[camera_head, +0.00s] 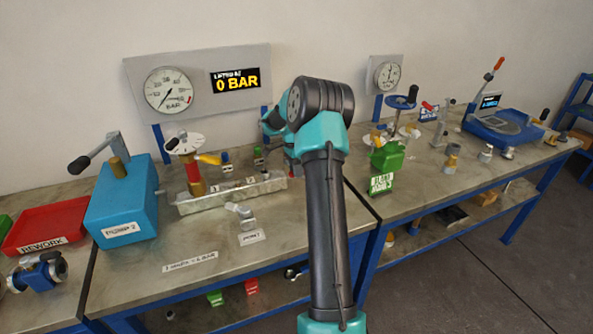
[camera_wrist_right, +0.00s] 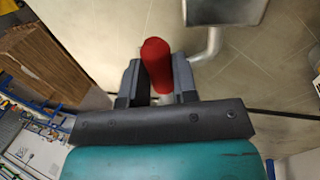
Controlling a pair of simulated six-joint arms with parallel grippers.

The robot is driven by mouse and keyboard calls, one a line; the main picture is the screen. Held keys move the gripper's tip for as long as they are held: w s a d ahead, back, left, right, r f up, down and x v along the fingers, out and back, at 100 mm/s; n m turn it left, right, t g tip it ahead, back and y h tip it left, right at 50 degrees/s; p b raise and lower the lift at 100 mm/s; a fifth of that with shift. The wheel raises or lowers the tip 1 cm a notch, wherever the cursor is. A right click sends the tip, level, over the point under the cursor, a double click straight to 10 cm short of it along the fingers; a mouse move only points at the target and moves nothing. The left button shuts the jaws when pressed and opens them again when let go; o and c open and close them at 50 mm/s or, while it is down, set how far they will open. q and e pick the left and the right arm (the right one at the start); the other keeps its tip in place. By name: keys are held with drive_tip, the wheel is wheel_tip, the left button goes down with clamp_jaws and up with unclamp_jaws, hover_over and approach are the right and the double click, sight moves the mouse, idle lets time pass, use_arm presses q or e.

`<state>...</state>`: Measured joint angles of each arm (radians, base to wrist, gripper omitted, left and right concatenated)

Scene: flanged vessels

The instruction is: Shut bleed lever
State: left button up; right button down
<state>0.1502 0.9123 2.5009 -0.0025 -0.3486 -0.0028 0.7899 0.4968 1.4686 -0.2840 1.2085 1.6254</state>
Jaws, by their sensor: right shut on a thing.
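In the right wrist view a red lever grip (camera_wrist_right: 156,58) lies between the two dark fingers of my right gripper (camera_wrist_right: 158,84). The gripper is shut on it, with the grip's rounded end reaching out past the fingers. A bent grey metal rod (camera_wrist_right: 213,42) runs from a grey block (camera_wrist_right: 225,10) beside it; whether it joins the red grip is hidden. In the head view my right arm crosses the middle of the bench, and its elbow and forearm hide the fingers and the lever. My left gripper is not in view.
A blue pump box (camera_head: 122,205), a red tray (camera_head: 55,229) and a metal manifold (camera_head: 225,193) stand to the left of my arm. A green block (camera_head: 386,158) stands to its right. The wall display (camera_head: 236,80) reads 0 BAR. The bench front is mostly clear.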

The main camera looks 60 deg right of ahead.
drive_tip(key=c, duration=0.9)
unclamp_jaws()
drive_tip(key=shift+d+r, duration=0.1)
drive_tip(key=shift+r, duration=0.05)
drive_tip(key=v, duration=1.7)
drive_tip(key=shift+w, duration=0.1)
drive_tip(key=x, duration=1.5)
drive_tip(key=shift+f, duration=0.25)
drive_tip(key=shift+x, duration=0.95)
drive_tip(key=shift+s+a+n, duration=0.45)
drive_tip(key=shift+s+n, duration=0.1)
drive_tip(key=shift+n, duration=0.45)
drive_tip(key=shift+r, duration=0.1)
idle(0.4)
